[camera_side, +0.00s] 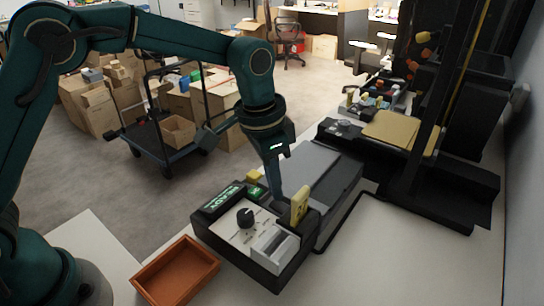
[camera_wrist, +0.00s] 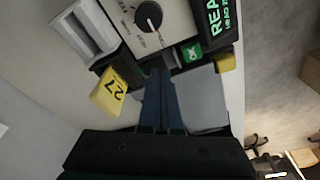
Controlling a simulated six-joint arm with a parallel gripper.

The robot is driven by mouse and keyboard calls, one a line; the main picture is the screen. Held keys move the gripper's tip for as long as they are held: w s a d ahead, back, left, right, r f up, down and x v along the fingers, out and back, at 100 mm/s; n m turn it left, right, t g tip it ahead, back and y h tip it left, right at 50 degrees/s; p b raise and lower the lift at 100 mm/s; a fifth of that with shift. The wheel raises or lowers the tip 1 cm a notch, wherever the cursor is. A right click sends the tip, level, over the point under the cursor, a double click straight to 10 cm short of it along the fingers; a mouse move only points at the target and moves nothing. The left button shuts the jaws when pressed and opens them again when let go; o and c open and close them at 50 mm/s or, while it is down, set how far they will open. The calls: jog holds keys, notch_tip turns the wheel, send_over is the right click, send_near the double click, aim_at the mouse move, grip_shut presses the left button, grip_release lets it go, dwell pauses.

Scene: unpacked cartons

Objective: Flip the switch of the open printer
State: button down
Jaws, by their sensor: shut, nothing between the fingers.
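A black device with a light control panel (camera_side: 240,232) stands on the white table. It has a lit READY display (camera_side: 222,198), a black knob (camera_side: 245,217) and a green OK button (camera_side: 256,191). A white block, perhaps a switch (camera_side: 273,247), sits at its near right corner; it also shows in the wrist view (camera_wrist: 88,30). A yellow tag marked 27 (camera_wrist: 108,95) stands beside the fingers. My gripper (camera_side: 279,197) is shut and empty, pointing down at the panel's far edge between the tag and the OK button. Contact cannot be told.
A grey-topped body (camera_side: 320,170) lies behind the panel. A black-framed machine with a tan plate (camera_side: 391,130) stands at the back right. An orange tray (camera_side: 176,272) sits at the front left. Cartons and a dark trolley (camera_side: 165,140) stand on the floor beyond.

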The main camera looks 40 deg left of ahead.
aim_at(274, 202)
jog(key=shift+f, duration=0.85)
dwell(0.3)
jog(key=shift+r, duration=3.55)
jog(key=shift+a, duration=0.1)
jog(key=s+a+r+n+t, duration=0.2)
jog(key=s+a+r+t, duration=0.1)
jog(key=s+a+r, duration=0.5)
jog(key=s+a+f+n+t, duration=0.1)
jog(key=s+a+f+n, duration=0.2)
jog(key=s+f, duration=0.3)
jog(key=s+n, duration=0.1)
jog(key=s, duration=0.3)
jog(key=shift+f+y, duration=0.2)
jog(key=shift+y, duration=0.2)
